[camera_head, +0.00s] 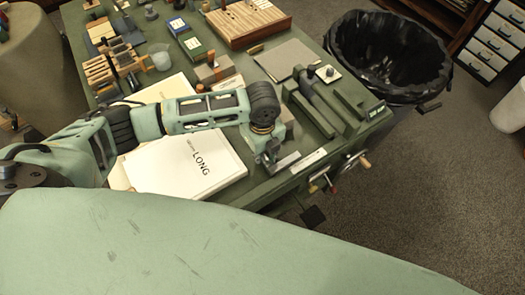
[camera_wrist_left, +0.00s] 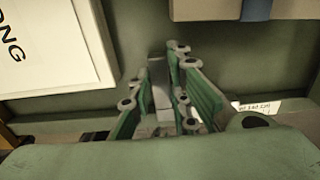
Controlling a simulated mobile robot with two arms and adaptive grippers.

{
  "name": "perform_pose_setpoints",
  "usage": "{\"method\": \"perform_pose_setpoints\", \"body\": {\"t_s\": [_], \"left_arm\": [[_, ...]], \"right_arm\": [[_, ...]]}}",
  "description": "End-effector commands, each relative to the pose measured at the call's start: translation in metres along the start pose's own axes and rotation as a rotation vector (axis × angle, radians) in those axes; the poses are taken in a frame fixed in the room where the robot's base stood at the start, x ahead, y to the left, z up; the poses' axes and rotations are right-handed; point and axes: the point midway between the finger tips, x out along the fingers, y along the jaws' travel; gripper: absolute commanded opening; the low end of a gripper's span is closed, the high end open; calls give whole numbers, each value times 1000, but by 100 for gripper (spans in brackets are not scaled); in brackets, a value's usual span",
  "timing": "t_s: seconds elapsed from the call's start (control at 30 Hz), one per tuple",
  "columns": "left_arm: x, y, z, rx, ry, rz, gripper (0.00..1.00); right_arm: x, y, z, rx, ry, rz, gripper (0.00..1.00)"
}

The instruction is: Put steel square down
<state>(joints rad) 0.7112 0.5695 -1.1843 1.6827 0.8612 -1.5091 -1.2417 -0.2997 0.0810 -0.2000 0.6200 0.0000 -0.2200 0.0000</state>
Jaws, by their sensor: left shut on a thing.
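My left gripper (camera_head: 274,158) is over the front part of the green bench, between the white LONG sheet and the green fixture. In the left wrist view, the green-padded fingers (camera_wrist_left: 165,100) sit on both sides of the grey metal of the square (camera_wrist_left: 160,88). The green bench surface shows close below it; I cannot tell whether the square touches it. The gripper hides part of the square. My right gripper is not in view.
The white LONG sheet (camera_head: 185,168) lies left of the gripper. A green fixture (camera_head: 335,105) stands to the right. A white label strip (camera_head: 308,160) lies near the bench's front edge, with handles below. A black-lined bin (camera_head: 390,55) stands beyond the bench.

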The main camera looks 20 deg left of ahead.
Motion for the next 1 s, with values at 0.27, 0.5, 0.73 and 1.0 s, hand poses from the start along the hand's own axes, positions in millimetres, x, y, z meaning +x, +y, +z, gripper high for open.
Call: {"method": "perform_pose_setpoints", "body": {"t_s": [0.27,0.5,0.73,1.0], "left_arm": [[2,-1,0,0,0,-2,0],[10,-1,0,0,0,-3,0],[11,-1,0,0,0,-1,23],[11,-1,0,0,0,-1,36]], "right_arm": [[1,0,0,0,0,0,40],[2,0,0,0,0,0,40],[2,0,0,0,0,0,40],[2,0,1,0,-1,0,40]]}}
